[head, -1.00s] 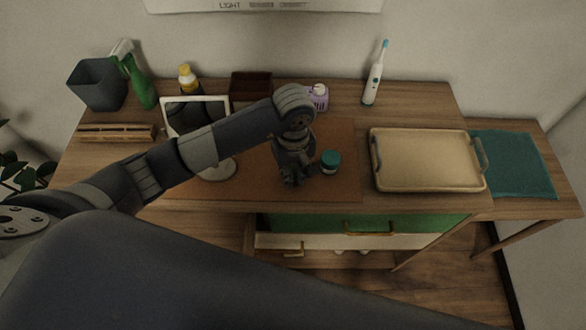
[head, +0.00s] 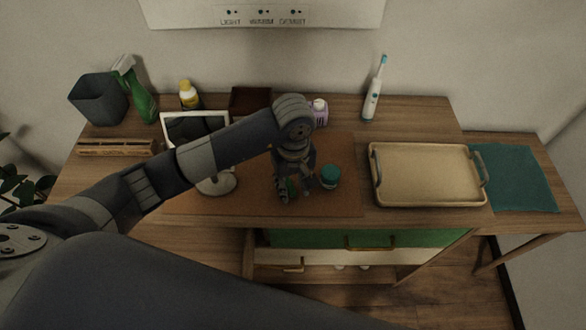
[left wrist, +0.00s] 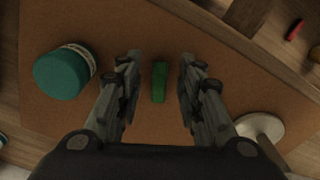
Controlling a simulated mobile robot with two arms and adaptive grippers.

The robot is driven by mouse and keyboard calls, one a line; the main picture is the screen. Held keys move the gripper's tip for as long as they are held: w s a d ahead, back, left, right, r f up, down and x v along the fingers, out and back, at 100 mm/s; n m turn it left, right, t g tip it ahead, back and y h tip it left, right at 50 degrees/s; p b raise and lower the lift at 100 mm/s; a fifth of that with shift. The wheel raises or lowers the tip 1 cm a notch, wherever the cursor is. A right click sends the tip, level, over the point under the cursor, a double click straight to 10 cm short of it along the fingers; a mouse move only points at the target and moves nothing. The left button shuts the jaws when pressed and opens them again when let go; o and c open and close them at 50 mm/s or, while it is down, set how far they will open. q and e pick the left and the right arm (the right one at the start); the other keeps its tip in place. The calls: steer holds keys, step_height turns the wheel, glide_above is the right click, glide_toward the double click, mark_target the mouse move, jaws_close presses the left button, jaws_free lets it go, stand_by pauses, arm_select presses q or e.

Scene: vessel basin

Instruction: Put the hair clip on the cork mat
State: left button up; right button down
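The hair clip appears to be the small green bar (left wrist: 159,82) seen over the cork mat between my left fingertips in the left wrist view. In the head view only a bit of green (head: 293,187) shows there. The brown cork mat (head: 342,198) lies flat on the tabletop and fills most of the left wrist view (left wrist: 150,35). My left gripper (head: 294,194) points down over the mat, left of the teal jar. Its fingers (left wrist: 158,72) are apart, with a gap on each side of the clip. The clip looks at rest on the mat. My right gripper is not in view.
A teal-lidded jar (head: 329,177) stands close to the gripper. A mirror's round base (head: 217,185) is to the left. A tray (head: 428,175) is to the right. Bottles and a dark box (head: 250,100) line the back. A drawer (head: 277,266) is open below the front edge.

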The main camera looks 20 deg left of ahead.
mark_target(293, 192)
arm_select(q)
step_height(293, 192, up, 11)
steer(key=b, duration=0.2)
steer(key=shift+f, duration=0.15)
stand_by(0.5)
